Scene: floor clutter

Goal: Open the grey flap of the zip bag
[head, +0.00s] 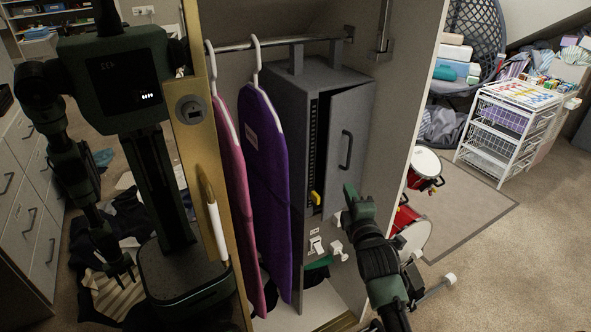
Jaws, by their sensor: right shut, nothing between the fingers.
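The grey zip bag (303,90) hangs from a rail inside the wardrobe, like a tall box. Its grey flap (350,112) has a dark handle and stands slightly ajar, with a dark gap along its left edge. A zip track runs down the bag front, with a yellow pull (315,198) low on it. My right gripper (348,192) is shut and empty, in front of the flap's lower right part; whether it touches the flap is unclear. My left gripper does not show directly.
A pink garment cover (228,180) and a purple one (264,160) hang left of the bag. The gold-framed door (190,130) with a white-gripped handle stands open at left, apparently mirroring me. Red drums (424,165) and a wire basket cart (507,130) stand right.

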